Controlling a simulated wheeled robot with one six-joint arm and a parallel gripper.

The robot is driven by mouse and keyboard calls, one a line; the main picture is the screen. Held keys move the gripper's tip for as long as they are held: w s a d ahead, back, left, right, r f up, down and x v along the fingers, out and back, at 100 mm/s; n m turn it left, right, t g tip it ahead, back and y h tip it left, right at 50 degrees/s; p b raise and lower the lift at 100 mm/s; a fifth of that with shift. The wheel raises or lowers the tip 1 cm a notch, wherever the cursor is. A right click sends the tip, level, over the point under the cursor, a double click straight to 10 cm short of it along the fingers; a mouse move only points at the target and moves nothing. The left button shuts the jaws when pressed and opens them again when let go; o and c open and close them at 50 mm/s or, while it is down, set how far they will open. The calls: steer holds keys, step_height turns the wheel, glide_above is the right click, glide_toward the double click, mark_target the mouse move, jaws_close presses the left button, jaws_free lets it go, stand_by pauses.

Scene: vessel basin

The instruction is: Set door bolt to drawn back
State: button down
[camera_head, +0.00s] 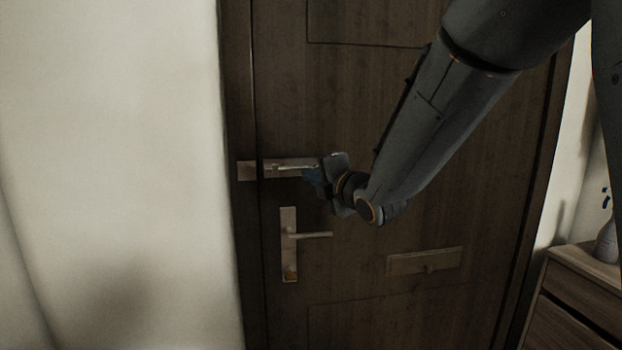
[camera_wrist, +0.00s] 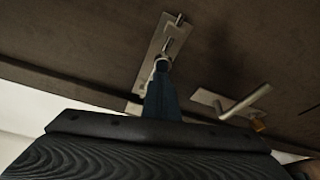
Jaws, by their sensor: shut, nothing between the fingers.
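The door bolt (camera_head: 287,166) is a pale metal plate with a thin rod, set level on the dark wooden door. Its keeper (camera_head: 246,171) is on the frame to the left. My gripper (camera_head: 312,176) is at the right end of the bolt and hides part of it. In the wrist view the bolt plate (camera_wrist: 172,38) runs up behind my blue fingers (camera_wrist: 162,66). They are shut with nothing between them, and their tips overlap the bolt's rod. I cannot tell whether they touch it, or whether the rod reaches into the keeper.
A lever handle (camera_head: 312,235) on a tall plate is just below the bolt and also shows in the wrist view (camera_wrist: 245,104). A letter plate (camera_head: 425,262) is lower right on the door. A wooden drawer chest (camera_head: 575,300) with a vase (camera_head: 607,240) stands at the right. Bare wall is at left.

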steer(key=a+f+b, duration=0.2)
steer(key=a+b, duration=0.1)
steer(key=a, duration=0.1)
steer(key=r+b+v, duration=0.1)
steer(key=v, duration=1)
steer(key=shift+b, duration=0.35)
steer(key=shift+w+f, duration=0.15)
steer(key=shift+f, duration=0.05)
steer(key=s+d+f+m+g+h, duration=0.1)
steer(key=d+f+m+g+h, duration=0.2)
steer(key=d+f+m, duration=0.45)
steer(key=s+d+f+m+g+h, duration=0.25)
steer(key=f+m, duration=0.25)
steer(key=f, duration=0.5)
steer(key=s+d+f+m+g+h, duration=0.1)
steer(key=s+d+f+m+g, duration=0.2)
steer(key=s+f+m, duration=0.4)
steer(key=s+d+f+m+g+h, duration=0.1)
steer(key=s+d+f+m+g, duration=0.2)
steer(key=s+f+m+g, duration=0.3)
steer(key=s+f, duration=0.1)
steer(key=s, duration=0.4)
steer(key=shift+d+m, duration=0.3)
steer(key=shift+m, duration=0.05)
steer(key=c, duration=2.5)
jaws_free()
steer(key=shift+h, duration=0.25)
